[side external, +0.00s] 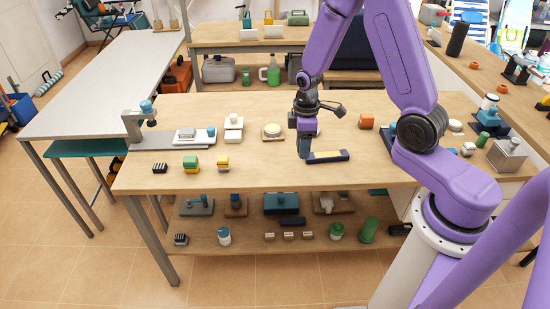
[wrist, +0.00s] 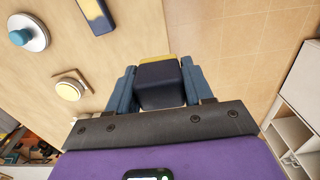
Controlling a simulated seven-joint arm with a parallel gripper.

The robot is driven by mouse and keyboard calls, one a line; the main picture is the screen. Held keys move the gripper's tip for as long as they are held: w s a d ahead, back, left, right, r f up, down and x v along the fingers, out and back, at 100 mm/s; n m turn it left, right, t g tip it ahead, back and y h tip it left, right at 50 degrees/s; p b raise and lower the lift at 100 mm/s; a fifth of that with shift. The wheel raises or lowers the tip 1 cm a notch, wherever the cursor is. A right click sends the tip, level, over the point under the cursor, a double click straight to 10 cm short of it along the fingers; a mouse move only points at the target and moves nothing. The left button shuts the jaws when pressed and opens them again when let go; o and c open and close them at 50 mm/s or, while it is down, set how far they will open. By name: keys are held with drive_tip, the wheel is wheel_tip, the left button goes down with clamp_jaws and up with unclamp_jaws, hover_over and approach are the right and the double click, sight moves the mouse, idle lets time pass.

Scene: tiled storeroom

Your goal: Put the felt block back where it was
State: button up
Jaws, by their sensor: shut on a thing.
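My gripper (wrist: 160,85) is shut on a dark navy block with a yellow far edge, which I take to be the felt block (wrist: 162,86); its fingers press it from both sides. In the side view my gripper (side external: 304,155) points down over the front half of the bench, and the block is hard to tell from the fingers. A navy and yellow bar (side external: 331,156) lies on the bench, just right of the gripper in that picture. A similar navy and yellow piece (wrist: 97,14) shows at the top left of the wrist view, apart from the gripper.
A round pale disc (side external: 272,130) is left of my gripper. A grey disc with a blue knob (wrist: 28,36) shows in the wrist view. The bench's front edge is close by.

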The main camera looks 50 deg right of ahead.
drive_tip(key=w+f, duration=0.4)
drive_tip(key=w, duration=0.4)
hover_over(274, 162)
drive_tip(key=f, duration=0.5)
drive_tip(key=shift+s, duration=0.2)
drive_tip(key=shift+w+f, duration=0.1)
drive_tip(key=shift+f, duration=1.55)
drive_tip(key=shift+f, duration=0.1)
drive_tip(key=o, duration=1)
